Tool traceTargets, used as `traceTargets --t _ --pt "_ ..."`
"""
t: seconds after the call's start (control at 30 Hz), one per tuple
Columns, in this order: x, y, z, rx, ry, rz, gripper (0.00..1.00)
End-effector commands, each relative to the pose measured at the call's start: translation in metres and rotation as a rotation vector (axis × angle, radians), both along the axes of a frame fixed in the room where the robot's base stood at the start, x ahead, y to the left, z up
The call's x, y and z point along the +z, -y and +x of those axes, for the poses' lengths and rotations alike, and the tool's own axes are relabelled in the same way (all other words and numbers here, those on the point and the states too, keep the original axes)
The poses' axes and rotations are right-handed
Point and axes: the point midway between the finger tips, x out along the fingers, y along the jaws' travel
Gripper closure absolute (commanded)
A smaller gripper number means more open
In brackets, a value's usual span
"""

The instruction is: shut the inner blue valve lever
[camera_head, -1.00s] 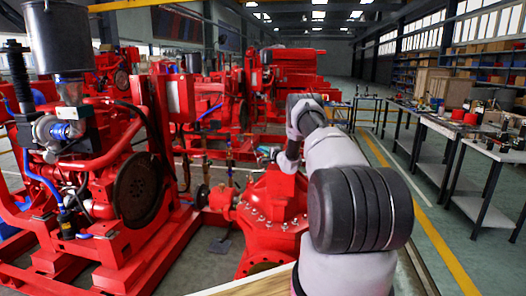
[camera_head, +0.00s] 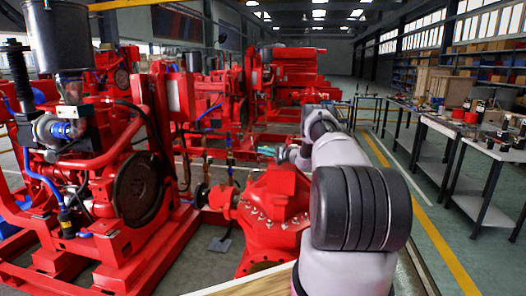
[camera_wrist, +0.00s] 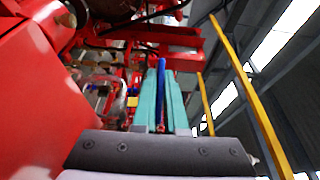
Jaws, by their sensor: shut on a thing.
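A blue valve lever (camera_wrist: 161,85) shows in the wrist view as a long narrow bar. It lies between the two teal fingers of my gripper (camera_wrist: 162,72), which are shut on it along its length. I cannot tell from these views whether it is the inner lever. In the head view my gripper (camera_head: 273,151) is small, just behind the top of the red pump casing (camera_head: 272,205). The lever itself and its valve body are hidden or too small to make out there.
The red diesel engine (camera_head: 100,165) stands at left with its flywheel towards the pump. Workbenches (camera_head: 480,150) line the right, with clear floor (camera_head: 425,215) between.

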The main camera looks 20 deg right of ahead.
Motion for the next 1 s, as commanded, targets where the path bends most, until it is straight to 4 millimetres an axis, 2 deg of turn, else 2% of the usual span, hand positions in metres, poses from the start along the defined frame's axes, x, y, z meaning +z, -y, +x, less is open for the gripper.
traceTargets --t 0.43,1.0 --pt "-0.002 0.000 -0.017 0.228 0.000 -0.001 1.00" --pt "-0.001 0.000 -0.019 0.261 -0.001 0.000 1.00"
